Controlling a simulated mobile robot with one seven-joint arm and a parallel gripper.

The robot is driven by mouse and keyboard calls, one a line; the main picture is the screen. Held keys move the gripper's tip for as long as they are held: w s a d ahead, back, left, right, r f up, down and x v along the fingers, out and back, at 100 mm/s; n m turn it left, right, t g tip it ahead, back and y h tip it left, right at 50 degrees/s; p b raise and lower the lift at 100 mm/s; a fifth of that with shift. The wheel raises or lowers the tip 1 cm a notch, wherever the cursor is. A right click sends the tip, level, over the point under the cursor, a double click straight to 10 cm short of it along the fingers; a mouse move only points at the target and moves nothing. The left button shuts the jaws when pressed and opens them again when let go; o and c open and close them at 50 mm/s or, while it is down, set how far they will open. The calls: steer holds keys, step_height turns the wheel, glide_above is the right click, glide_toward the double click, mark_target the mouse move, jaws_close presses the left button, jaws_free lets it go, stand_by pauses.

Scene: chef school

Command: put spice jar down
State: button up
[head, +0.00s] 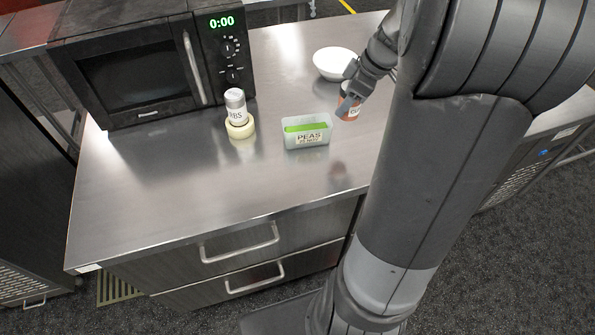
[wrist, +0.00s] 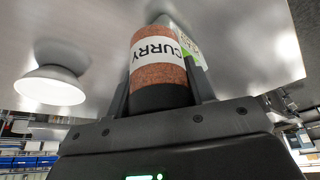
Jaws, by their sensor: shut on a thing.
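The spice jar (head: 348,112) is reddish-orange with a white label. In the wrist view the label of the jar (wrist: 157,58) reads CURRY, and the lower end in the picture is dark. My gripper (head: 352,98) is shut on the jar, with one finger on each side of it. The jar is over the right part of the steel counter (head: 200,190), right of the peas container. A reddish reflection lies well below it on the metal, so it appears held above the surface.
A green-filled container labelled PEAS (head: 307,132) stands left of the jar. A white bowl (head: 335,63) is behind it. The counter's front is clear.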

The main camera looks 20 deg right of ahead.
steer(key=s+a+n+g, duration=0.2)
steer(key=s+a+n, duration=0.1)
steer(key=s+n, duration=0.25)
steer(key=s+a+n+g, duration=0.2)
steer(key=s+a+n, duration=0.1)
steer(key=s+n, duration=0.3)
steer(key=shift+m+y, duration=0.35)
steer(key=shift+y, duration=0.05)
steer(key=w+a+f, duration=0.1)
steer(key=a+f, duration=0.1)
steer(key=a, duration=0.1)
steer(key=w+a+f, duration=0.2)
steer(key=a, duration=0.1)
steer(key=w+a+f, duration=0.2)
steer(key=a, duration=0.1)
steer(key=shift+a+f, duration=0.1)
steer(key=shift+f, duration=2.1)
steer(key=o, duration=1)
steer(key=shift+f, duration=0.1)
steer(key=shift+o, duration=0.2)
